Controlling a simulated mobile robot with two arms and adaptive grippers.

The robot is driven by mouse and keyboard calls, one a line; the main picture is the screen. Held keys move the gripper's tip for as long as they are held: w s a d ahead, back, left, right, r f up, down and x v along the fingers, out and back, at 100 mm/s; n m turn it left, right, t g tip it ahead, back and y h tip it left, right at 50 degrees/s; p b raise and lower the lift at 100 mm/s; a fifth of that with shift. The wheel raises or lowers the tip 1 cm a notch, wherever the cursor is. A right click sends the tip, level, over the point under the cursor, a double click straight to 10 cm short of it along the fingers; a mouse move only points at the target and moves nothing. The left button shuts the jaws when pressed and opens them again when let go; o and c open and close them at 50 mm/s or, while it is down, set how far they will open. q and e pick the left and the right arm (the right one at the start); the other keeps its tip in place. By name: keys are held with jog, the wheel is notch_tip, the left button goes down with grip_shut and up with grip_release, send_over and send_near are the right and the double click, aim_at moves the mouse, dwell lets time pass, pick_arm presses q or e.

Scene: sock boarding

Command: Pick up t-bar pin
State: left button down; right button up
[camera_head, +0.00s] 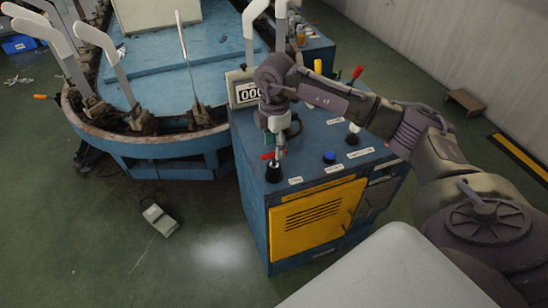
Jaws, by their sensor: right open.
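My right arm reaches in from the right over the blue control cabinet (335,131). My right gripper (279,146) points down above the cabinet's front left corner and is open. Just below its fingertips is a small red crosspiece (267,156) above a black base (273,174). This may be the t-bar pin, but it is too small and partly covered to be sure. I cannot tell whether the fingers touch it. My left gripper is out of view.
A round blue machine (165,147) with white sock boards stands left. A grey pedal (160,220) lies on the floor.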

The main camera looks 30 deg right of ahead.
aim_at(274, 156)
notch_tip(274, 156, down, 5)
jog(key=shift+f+p, duration=0.1)
jog(key=shift+p, duration=0.6)
jog(key=shift+a, duration=0.1)
grip_shut()
